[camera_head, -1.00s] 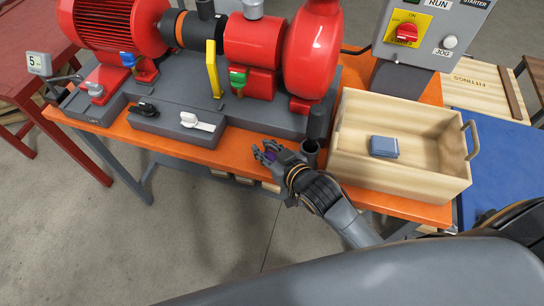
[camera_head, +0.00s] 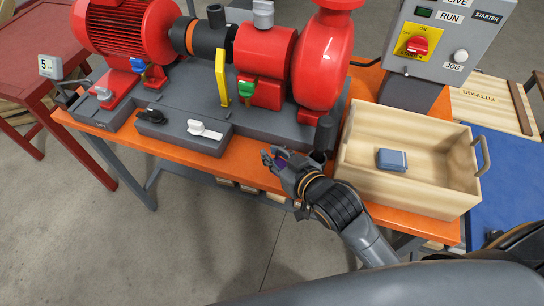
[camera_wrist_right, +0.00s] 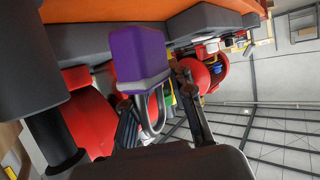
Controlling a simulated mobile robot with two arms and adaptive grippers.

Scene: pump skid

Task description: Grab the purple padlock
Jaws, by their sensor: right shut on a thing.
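My left gripper is not in view.
A wooden crate (camera_head: 352,172) with a blue-grey box (camera_head: 392,160) inside stands right of my gripper. A grey pipe post (camera_head: 324,134) is close behind it. The red pump (camera_head: 322,62) and grey skid with switches fill the back. Open floor lies in front.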

